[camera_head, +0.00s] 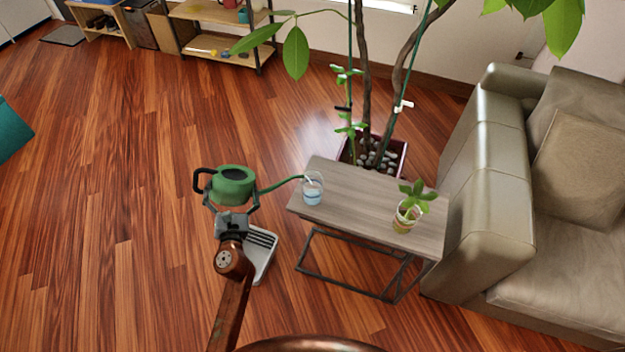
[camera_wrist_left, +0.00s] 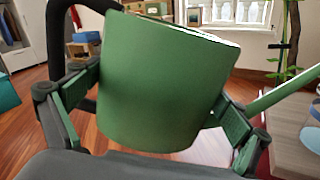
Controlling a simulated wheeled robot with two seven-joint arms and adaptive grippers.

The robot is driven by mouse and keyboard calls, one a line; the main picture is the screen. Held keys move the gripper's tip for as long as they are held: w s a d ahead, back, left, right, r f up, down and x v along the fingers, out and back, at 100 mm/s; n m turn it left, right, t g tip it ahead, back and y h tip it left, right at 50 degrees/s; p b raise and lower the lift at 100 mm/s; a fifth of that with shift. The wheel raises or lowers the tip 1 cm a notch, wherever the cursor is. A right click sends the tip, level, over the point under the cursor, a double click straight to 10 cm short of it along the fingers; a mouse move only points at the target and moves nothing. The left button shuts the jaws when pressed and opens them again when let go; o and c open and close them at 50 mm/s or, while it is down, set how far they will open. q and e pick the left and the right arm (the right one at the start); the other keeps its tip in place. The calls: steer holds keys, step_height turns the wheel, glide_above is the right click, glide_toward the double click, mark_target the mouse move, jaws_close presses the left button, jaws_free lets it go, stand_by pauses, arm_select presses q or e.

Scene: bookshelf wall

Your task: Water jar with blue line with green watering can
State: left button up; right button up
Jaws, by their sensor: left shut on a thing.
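My left gripper (camera_head: 232,204) is shut around the body of the green watering can (camera_head: 233,187), holding it in the air left of the small table. In the left wrist view the can (camera_wrist_left: 158,85) fills the middle, a finger on each side. The can's thin spout points right, its tip at the rim of the jar with the blue line (camera_head: 312,190). A pale streak shows in this jar below the tip; I cannot tell whether it is flowing water. A second jar (camera_head: 405,218) with a leafy plant and a yellowish band stands farther right. My right gripper is out of view.
The grey wooden table (camera_head: 357,201) carries both jars. A potted tree (camera_head: 372,160) stands behind it, with branches over the table. A beige sofa (camera_head: 490,165) is close on the right. Open wooden floor (camera_head: 120,190) lies to the left.

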arm_select(q)
steer(key=shift+r, duration=0.25)
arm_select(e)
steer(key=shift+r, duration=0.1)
arm_select(q)
steer(key=shift+r+p, duration=0.15)
steer(key=shift+p, duration=0.2)
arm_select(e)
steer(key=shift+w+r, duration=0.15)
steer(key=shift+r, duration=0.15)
arm_select(q)
steer(key=shift+r+m+p, duration=0.3)
steer(key=shift+r+p, duration=0.1)
steer(key=shift+p, duration=0.4)
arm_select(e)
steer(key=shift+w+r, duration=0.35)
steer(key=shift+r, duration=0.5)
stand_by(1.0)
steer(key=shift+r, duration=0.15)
arm_select(q)
steer(key=shift+r, duration=0.1)
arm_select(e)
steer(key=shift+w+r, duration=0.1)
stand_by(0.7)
arm_select(q)
steer(key=shift+r+p, duration=0.15)
steer(key=shift+p, duration=0.3)
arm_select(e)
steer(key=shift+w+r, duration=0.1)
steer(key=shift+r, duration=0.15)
